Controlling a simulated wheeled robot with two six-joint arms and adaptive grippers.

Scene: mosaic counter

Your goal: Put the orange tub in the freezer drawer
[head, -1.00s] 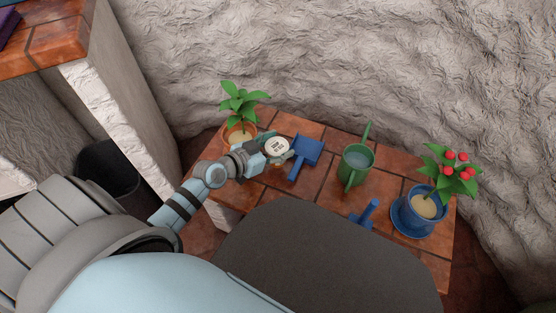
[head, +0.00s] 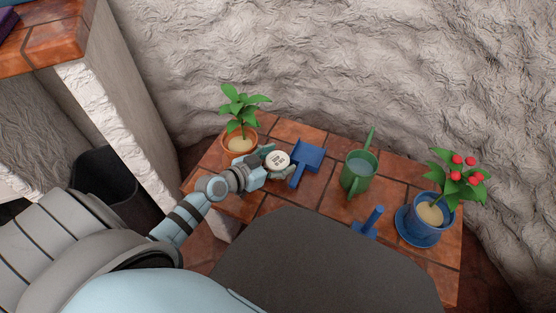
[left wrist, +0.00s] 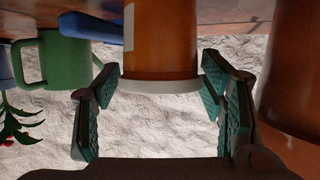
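The orange tub (left wrist: 160,50) has a white rim or lid and is between the fingers of my left gripper (left wrist: 160,90) in the left wrist view. Both finger pads lie against its sides near the lid. In the head view its round white lid (head: 278,161), with dark print, shows at the tip of my left gripper (head: 268,165), over the tiled counter's left part. I cannot tell whether its base touches the tiles. No freezer drawer is in view. My right gripper is not in view.
The tiled counter (head: 325,195) holds a plant in a terracotta pot (head: 240,142) close behind the tub, a blue dustpan (head: 308,154) just right of it, a green watering can (head: 357,175), a blue-handled tool (head: 372,220) and a blue potted plant (head: 428,213). A rough wall (head: 330,60) stands behind.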

